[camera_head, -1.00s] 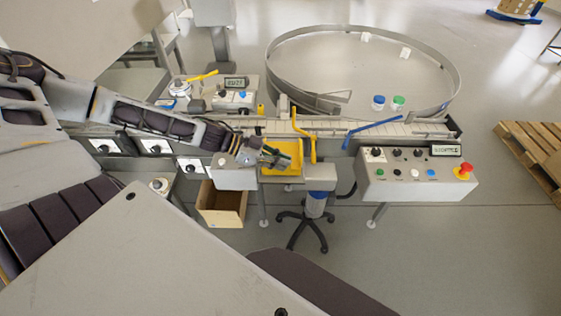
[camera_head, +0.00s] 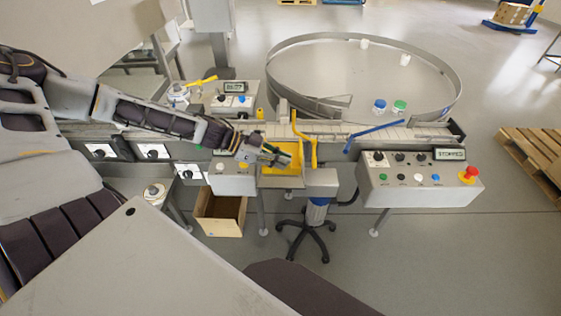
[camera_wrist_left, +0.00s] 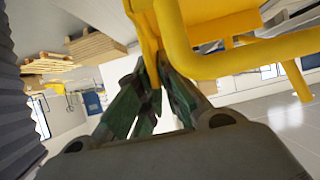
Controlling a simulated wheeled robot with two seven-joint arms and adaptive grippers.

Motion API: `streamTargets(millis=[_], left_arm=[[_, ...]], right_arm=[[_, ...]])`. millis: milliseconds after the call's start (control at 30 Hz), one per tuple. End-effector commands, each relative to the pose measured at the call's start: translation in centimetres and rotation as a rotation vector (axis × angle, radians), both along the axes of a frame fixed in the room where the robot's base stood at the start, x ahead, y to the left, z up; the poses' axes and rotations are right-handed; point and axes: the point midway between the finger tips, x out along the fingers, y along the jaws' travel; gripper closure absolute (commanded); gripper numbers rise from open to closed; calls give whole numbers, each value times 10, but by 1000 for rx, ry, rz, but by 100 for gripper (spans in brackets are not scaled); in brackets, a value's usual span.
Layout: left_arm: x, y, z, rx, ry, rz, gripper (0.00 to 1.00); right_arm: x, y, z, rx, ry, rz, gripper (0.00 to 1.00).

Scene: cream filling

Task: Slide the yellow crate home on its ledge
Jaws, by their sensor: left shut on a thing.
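The yellow crate (camera_head: 295,151) sits at the grey ledge (camera_head: 322,182) on the near side of the conveyor. My left gripper (camera_head: 279,157) is at the crate's left near part. In the left wrist view, its dark green fingers (camera_wrist_left: 154,92) are shut on a thin yellow wall of the crate (camera_wrist_left: 147,35). The gripper and wrist hide part of the crate in the head view. How closely the crate's far side meets the ledge cannot be told. My right gripper is not in view.
A bent yellow bar (camera_head: 314,151) stands close beside the crate, and a thick yellow tube (camera_wrist_left: 235,58) crosses the wrist view. A blue bar (camera_head: 372,133) lies over the conveyor. A control box (camera_head: 420,180) stands right. An open carton (camera_head: 220,212) and wheeled stool (camera_head: 308,232) are below.

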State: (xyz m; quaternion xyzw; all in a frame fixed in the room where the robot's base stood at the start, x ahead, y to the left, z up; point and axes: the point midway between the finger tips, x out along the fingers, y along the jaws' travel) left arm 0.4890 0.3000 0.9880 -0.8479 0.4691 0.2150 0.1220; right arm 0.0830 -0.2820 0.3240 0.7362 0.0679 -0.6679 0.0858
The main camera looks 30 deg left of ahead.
Motion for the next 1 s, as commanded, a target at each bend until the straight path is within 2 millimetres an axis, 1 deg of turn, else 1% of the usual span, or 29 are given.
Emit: streamTargets(millis=[367,400,567,1000], left_arm=[[0,0,0,0,-1,0,100],[0,0,0,0,-1,0,89],[0,0,0,0,-1,0,69],[0,0,0,1,1,0,68]], right_arm=[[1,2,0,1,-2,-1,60],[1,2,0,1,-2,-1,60],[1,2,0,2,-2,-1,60],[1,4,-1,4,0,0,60]])
